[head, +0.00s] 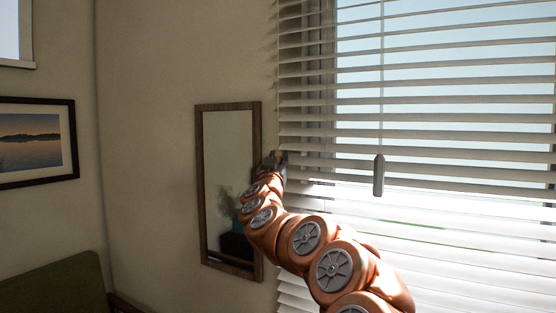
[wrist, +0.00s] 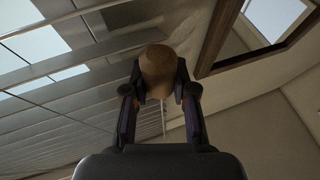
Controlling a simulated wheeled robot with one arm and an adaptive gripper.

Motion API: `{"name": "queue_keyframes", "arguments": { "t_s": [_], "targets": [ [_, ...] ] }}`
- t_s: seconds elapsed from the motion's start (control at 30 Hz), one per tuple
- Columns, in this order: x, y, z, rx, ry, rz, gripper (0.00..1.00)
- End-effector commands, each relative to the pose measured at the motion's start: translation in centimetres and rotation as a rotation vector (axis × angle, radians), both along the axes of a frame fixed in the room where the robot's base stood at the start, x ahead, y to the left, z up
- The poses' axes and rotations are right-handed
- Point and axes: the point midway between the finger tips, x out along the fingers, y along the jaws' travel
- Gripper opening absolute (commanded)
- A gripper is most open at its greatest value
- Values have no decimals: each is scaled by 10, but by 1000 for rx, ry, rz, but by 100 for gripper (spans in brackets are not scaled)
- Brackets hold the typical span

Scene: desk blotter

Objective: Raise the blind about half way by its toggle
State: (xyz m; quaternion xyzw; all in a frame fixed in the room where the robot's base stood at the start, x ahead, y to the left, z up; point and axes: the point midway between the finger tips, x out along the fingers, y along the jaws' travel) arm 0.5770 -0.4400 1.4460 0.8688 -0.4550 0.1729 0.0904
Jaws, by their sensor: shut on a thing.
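The white slatted blind (head: 450,100) hangs over the window at the right of the head view and runs out of the frame at top, right and bottom. Its slats also show at the left of the wrist view (wrist: 60,100). A rounded brown toggle (wrist: 158,68) sits between the two fingers of my gripper (wrist: 160,90), with a thin pale cord by it. My gripper (head: 275,160) is shut on this toggle, beside the blind's left edge. In the head view the toggle is too small or hidden to make out.
A wood-framed mirror (head: 199,190) hangs on the wall just left of my gripper. A grey pull piece (head: 379,176) hangs on a cord before the slats. A framed lake picture (head: 35,140) and a green chair back (head: 60,285) are at the far left.

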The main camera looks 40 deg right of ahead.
Motion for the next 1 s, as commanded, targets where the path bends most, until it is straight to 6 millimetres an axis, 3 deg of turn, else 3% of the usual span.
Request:
{"name": "queue_keyframes", "arguments": {
  "t_s": [0.57,0.77,1.0],
  "targets": [
    [0,0,-6,0,1,0,0],
    [1,1,-35,-1,4,2,0],
    [1,0,-99,1,6,0,0]
  ]
}}
